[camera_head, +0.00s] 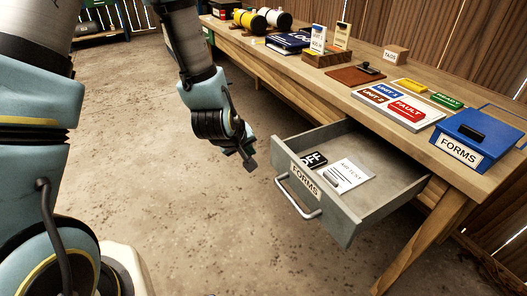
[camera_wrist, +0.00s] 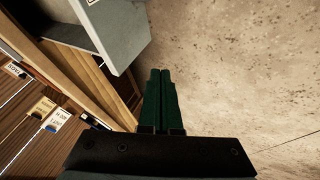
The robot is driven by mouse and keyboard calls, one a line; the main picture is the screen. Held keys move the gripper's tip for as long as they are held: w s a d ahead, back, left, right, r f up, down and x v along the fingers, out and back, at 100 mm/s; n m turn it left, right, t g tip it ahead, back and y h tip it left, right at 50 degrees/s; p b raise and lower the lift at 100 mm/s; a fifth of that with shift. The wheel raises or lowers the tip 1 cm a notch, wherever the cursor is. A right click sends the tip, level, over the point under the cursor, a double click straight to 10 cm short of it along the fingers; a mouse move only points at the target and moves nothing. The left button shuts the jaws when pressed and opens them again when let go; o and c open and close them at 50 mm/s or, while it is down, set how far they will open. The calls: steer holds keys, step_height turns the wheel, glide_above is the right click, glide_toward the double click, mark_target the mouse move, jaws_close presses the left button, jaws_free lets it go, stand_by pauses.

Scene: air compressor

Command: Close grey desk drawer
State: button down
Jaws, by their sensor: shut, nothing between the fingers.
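The grey desk drawer (camera_head: 348,217) is pulled out from under the wooden desk in the head view. Its front carries a FORMS label and a metal bar handle (camera_head: 297,199). A dark OFF tag (camera_head: 313,160) and a white AIR TEST card (camera_head: 347,174) lie inside. My gripper (camera_head: 248,162) is to the left of the drawer, apart from it, above the floor. In the wrist view my gripper (camera_wrist: 160,75) has its two green fingers together and empty. Part of the grey drawer (camera_wrist: 124,30) shows at the upper left there.
The wooden desk (camera_head: 440,88) holds a blue FORMS box (camera_head: 462,143), coloured label plates (camera_head: 393,103), a brown clipboard (camera_head: 352,76) and several other items towards the back. A desk leg (camera_head: 425,240) stands right of the drawer. The concrete floor (camera_head: 220,235) before the drawer is clear.

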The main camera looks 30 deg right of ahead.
steer(key=shift+w+d+f+p, duration=0.35)
steer(key=shift+d+f, duration=0.45)
steer(key=shift+d, duration=0.4)
steer(key=shift+w+d+f+p, duration=0.3)
steer(key=shift+d+f, duration=0.55)
steer(key=shift+d, duration=0.3)
steer(key=shift+w+d+f+p, duration=0.35)
steer(key=shift+d+f, duration=0.45)
steer(key=shift+d, duration=0.4)
steer(key=shift+s+d, duration=0.1)
